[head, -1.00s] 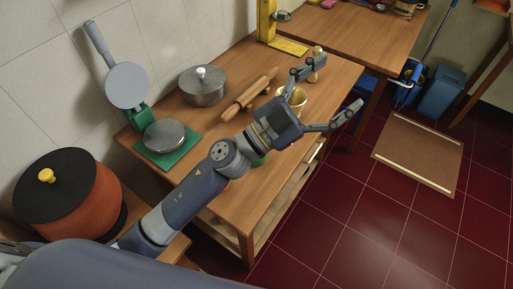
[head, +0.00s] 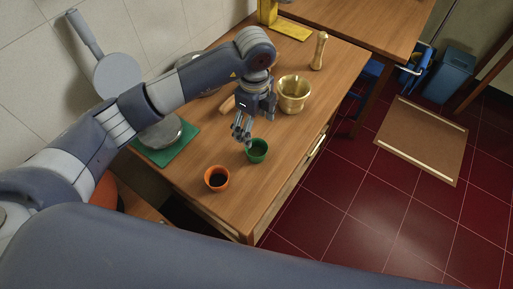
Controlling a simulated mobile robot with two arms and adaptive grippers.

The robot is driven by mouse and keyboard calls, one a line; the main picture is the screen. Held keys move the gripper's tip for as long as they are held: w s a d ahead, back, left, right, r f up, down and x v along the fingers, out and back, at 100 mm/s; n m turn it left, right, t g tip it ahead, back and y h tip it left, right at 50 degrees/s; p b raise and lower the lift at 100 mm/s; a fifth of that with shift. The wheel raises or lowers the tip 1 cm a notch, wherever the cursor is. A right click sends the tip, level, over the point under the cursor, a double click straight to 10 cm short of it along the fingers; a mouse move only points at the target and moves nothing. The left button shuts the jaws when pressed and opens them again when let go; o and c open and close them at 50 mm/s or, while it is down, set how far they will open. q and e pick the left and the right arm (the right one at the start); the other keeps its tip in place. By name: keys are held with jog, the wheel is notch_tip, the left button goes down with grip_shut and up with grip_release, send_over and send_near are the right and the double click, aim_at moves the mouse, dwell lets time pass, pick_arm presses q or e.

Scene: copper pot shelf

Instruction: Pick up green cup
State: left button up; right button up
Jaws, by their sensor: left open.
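The green cup (head: 257,152) stands upright on the wooden table (head: 285,160), near its front edge. My left gripper (head: 243,138) points down just left of and behind the cup, with its fingertips close to the rim. Its fingers are open, and I see nothing between them. I cannot tell whether a finger touches the cup. My right gripper is not in the view.
An orange cup (head: 216,178) with dark contents stands left of and nearer than the green cup. My arm partly hides the rolling pin and the lidded pot.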

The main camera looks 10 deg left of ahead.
pick_arm(q)
send_near(257, 155)
jog(key=shift+w+a+f+p, duration=0.35)
jog(key=shift+w, duration=0.05)
jog(key=f, duration=0.1)
jog(key=f+p, duration=0.1)
jog(key=f, duration=0.1)
jog(key=s+f+p, duration=0.1)
jog(key=f, duration=0.1)
jog(key=shift+d, duration=0.3)
jog(key=shift+w+f, duration=0.1)
jog(key=shift+f, duration=0.05)
jog(key=c, duration=1.2)
